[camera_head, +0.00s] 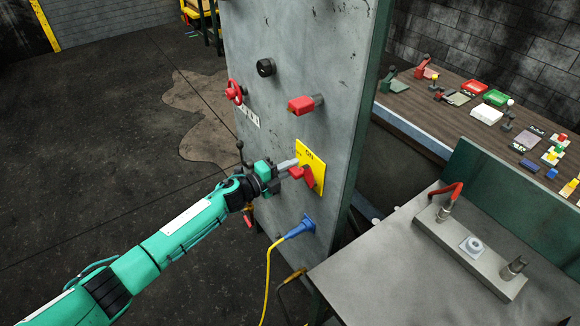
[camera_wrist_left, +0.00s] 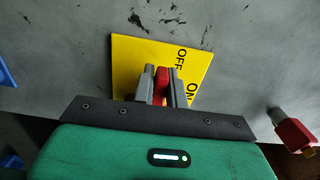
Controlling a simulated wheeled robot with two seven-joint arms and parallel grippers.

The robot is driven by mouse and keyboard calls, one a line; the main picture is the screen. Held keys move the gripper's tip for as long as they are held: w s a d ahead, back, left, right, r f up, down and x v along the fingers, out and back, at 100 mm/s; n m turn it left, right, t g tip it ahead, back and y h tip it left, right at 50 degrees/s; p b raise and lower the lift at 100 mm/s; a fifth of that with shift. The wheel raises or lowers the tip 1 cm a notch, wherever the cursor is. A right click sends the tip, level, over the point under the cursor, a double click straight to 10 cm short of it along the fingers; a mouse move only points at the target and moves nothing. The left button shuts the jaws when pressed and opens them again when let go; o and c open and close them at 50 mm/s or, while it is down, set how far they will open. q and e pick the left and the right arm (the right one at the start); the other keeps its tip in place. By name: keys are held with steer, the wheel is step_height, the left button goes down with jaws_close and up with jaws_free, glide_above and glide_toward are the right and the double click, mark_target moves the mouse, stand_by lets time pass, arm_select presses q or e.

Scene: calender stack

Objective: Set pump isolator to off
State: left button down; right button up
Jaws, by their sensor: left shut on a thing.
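The pump isolator is a red handle (camera_head: 306,178) on a yellow plate (camera_head: 317,163) on the grey panel (camera_head: 330,95). In the left wrist view the yellow plate (camera_wrist_left: 128,55) shows the words OFF and ON, and the red handle (camera_wrist_left: 162,78) stands between my two grey fingers. My left gripper (camera_head: 290,166) is shut on this handle, and it also shows in the left wrist view (camera_wrist_left: 162,88). The fingers hide part of the handle, so I cannot tell which word it points to. My right gripper is in neither view.
Above the plate are a red block-shaped handle (camera_head: 301,104), a black knob (camera_head: 265,67) and a red wheel (camera_head: 234,92). Below it, a blue plug (camera_head: 300,228) has a yellow cable. A bench (camera_head: 400,240) with fittings stands right; open floor lies left.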

arm_select(q)
steer(key=shift+f, duration=0.15)
steer(key=c, duration=1.4)
jaws_free()
steer(key=shift+c, duration=0.2)
steer(key=shift+a, duration=0.1)
steer(key=b+v, duration=0.3)
steer(key=v, duration=1)
steer(key=shift+s+a+b, duration=0.25)
steer(key=shift+s+b, duration=0.05)
steer(key=shift+b, duration=0.1)
